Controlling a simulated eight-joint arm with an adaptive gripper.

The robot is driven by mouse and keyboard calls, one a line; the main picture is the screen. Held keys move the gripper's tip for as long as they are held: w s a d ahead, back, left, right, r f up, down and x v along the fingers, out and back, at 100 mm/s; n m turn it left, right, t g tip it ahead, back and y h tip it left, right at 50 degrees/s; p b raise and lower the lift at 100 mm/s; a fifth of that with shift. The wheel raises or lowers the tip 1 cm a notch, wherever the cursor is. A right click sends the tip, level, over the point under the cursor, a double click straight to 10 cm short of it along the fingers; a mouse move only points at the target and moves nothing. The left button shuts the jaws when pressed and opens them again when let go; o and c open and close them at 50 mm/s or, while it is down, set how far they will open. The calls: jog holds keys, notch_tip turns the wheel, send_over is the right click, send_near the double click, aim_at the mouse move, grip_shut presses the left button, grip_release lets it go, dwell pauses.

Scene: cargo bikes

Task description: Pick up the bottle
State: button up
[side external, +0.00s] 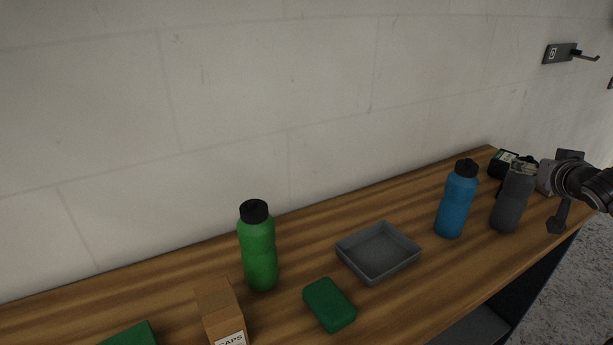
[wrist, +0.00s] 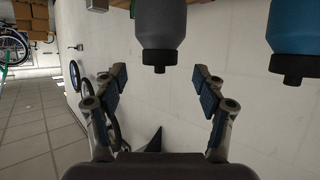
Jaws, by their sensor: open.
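Three bottles stand upright on the wooden bench: a green one (side external: 259,250) with a black cap, a blue one (side external: 456,205) and a dark grey one (side external: 511,202). The frames do not show which one is meant. My gripper (side external: 562,188) is at the right end of the bench, just right of the grey bottle. In the wrist view, my gripper (wrist: 159,76) is open and empty. The picture is upside down there: the grey bottle (wrist: 160,22) shows cap downward, ahead of the gap between the fingers, and the blue bottle (wrist: 294,28) is to the right.
The bench (side external: 400,290) also holds a grey tray (side external: 345,252), a green block (side external: 329,305), a cardboard box (side external: 217,308) and another green item (side external: 131,335). A dark box (side external: 503,162) sits behind the grey bottle. A wall hook (side external: 565,54) is above.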

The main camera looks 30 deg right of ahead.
aim_at(514, 195)
jog(key=shift+x, duration=2.95)
jog(key=shift+f, duration=0.1)
grip_shut()
